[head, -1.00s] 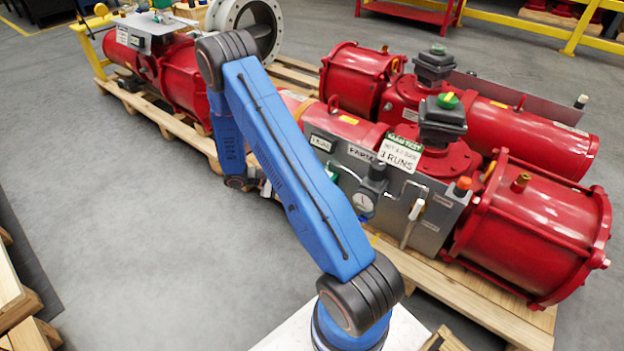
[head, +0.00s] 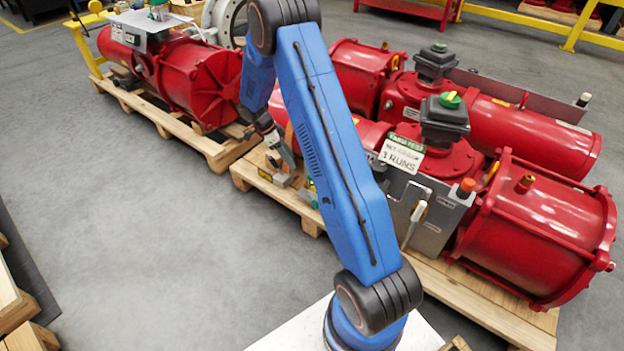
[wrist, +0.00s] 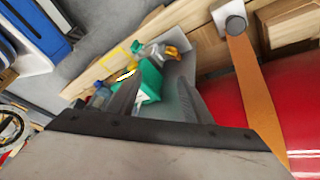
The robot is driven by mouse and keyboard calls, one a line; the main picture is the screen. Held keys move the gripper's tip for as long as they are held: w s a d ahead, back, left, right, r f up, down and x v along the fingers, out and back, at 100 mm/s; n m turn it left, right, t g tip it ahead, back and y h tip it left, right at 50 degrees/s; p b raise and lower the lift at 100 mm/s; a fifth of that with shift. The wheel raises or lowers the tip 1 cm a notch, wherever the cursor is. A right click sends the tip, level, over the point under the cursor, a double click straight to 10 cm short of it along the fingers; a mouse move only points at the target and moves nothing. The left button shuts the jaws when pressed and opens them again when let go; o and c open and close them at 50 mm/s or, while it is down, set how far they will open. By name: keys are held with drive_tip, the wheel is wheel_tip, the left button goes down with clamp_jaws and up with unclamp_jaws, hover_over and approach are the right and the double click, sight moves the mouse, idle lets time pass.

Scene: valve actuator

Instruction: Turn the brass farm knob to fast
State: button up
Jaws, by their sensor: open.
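A small brass-yellow fitting (wrist: 172,52) shows in the wrist view beside a green block (wrist: 150,82) on a grey metal panel (wrist: 184,75). I cannot tell whether this fitting is the brass knob, and no fast marking is readable. My gripper (wrist: 157,98) is open, its fingers on either side of the green block in the picture, with nothing held. In the head view my gripper (head: 284,153) is over the near actuator's left end, by the pallet edge.
The red actuators rest on wooden pallets (head: 470,298). An orange strap (wrist: 256,95) and red cylinder (wrist: 238,102) are close on the wrist view's right. A white lever (head: 414,222) sticks out from the panel. The grey floor (head: 150,240) at left is clear.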

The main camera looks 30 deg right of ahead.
drive_tip(key=w+r+m, duration=0.1)
drive_tip(key=w+m, duration=0.1)
drive_tip(key=m, duration=0.1)
approach(305, 185)
drive_tip(key=shift+t+y, duration=0.4)
drive_tip(key=s+d+f, duration=0.2)
drive_tip(key=f, duration=0.1)
drive_tip(key=s+d+f, duration=0.1)
drive_tip(key=f, duration=0.1)
drive_tip(key=shift+d+f, duration=0.1)
drive_tip(key=shift+d, duration=0.1)
drive_tip(key=c, duration=1.1)
drive_tip(key=shift+o, duration=0.2)
